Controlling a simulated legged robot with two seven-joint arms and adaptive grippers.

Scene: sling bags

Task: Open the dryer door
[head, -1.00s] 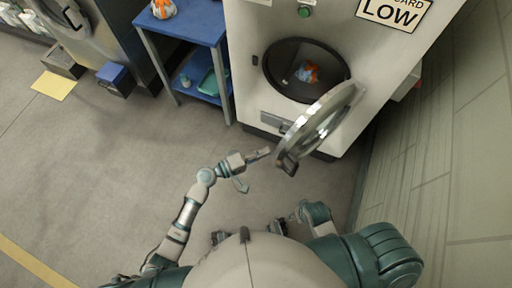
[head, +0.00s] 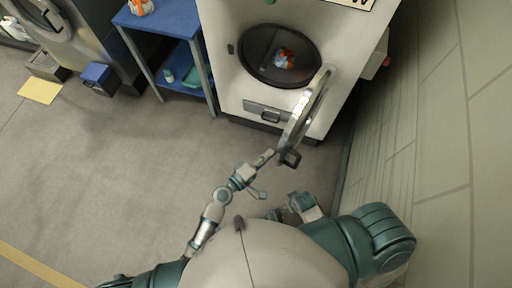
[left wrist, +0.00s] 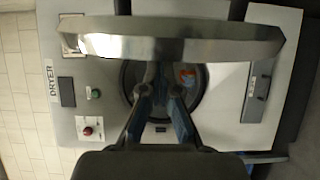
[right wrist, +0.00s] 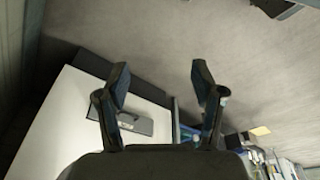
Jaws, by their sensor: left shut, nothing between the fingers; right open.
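The dryer (head: 222,85) is a pale cabinet; its round door (head: 308,112) stands swung out to the right, seen nearly edge-on. The dark drum opening (head: 262,60) is exposed, with an orange and white item (head: 284,58) inside. A dark handle block (head: 290,158) sits on the door's lower near edge. My left gripper (head: 266,158) is shut and empty, just left of this block; contact is unclear. In the left wrist view, the door's metal rim (left wrist: 180,48) crosses above the fingers (left wrist: 162,84). My right gripper (right wrist: 160,72) is open and empty, low beside my body.
A blue table (head: 180,22) with a lower shelf stands left of the dryer. A second machine (head: 75,50) is farther left, with a blue box (head: 97,74) before it. A wall (head: 440,140) closes the right side. The floor (head: 110,160) at left is clear.

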